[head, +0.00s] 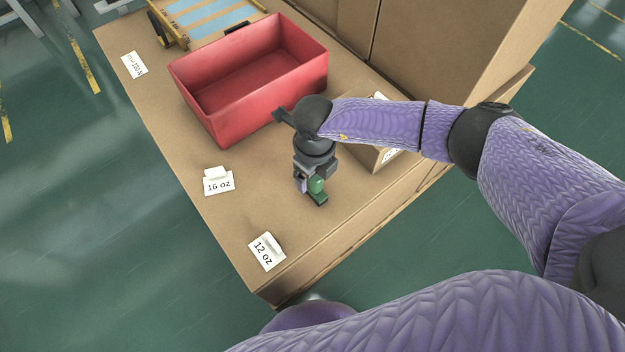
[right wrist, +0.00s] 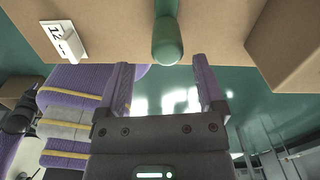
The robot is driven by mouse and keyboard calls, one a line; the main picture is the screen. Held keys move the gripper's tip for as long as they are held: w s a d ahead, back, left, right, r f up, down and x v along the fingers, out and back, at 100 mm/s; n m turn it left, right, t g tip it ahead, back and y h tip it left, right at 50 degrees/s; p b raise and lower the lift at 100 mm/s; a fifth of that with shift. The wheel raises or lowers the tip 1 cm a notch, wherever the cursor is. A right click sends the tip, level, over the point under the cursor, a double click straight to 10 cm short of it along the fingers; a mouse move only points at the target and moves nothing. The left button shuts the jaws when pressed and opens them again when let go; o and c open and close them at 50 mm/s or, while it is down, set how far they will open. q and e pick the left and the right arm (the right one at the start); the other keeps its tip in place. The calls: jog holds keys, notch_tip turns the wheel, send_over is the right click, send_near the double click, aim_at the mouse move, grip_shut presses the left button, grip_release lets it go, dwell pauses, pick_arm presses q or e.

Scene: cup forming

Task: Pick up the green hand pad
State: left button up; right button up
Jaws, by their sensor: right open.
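The green hand pad (head: 317,186) rests on the cardboard-brown table top near its front right edge, partly covered by my right gripper (head: 309,181) in the head view. In the right wrist view the pad (right wrist: 167,42) shows as a rounded green piece ahead of the fingers, about midway between them. My right gripper (right wrist: 163,78) is open and its fingers look empty. In the wrist view the pad lies beyond the fingertips; I cannot tell the exact gap. My left gripper is not in view.
A red bin (head: 210,105) stands behind the gripper. A small cardboard box (head: 366,154) is to its right, partly hidden by my arm. Cards marked 16 oz (head: 218,186) and 12 oz (head: 266,252) stand along the left and front. The table between them is clear.

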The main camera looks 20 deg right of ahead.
aim_at(316, 184)
jog(key=f+b, duration=0.1)
jog(key=f, duration=0.1)
jog(key=f+b, duration=0.1)
jog(key=f, duration=0.1)
jog(key=f+b, duration=0.2)
jog(key=shift+w+d+f, duration=0.25)
jog(key=shift+w, duration=0.05)
jog(key=shift+r, duration=0.25)
jog(key=shift+c, duration=1)
jog(key=c, duration=0.7)
jog(key=shift+c, duration=1.3)
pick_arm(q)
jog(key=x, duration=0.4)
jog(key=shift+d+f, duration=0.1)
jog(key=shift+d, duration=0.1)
pick_arm(e)
grip_shut()
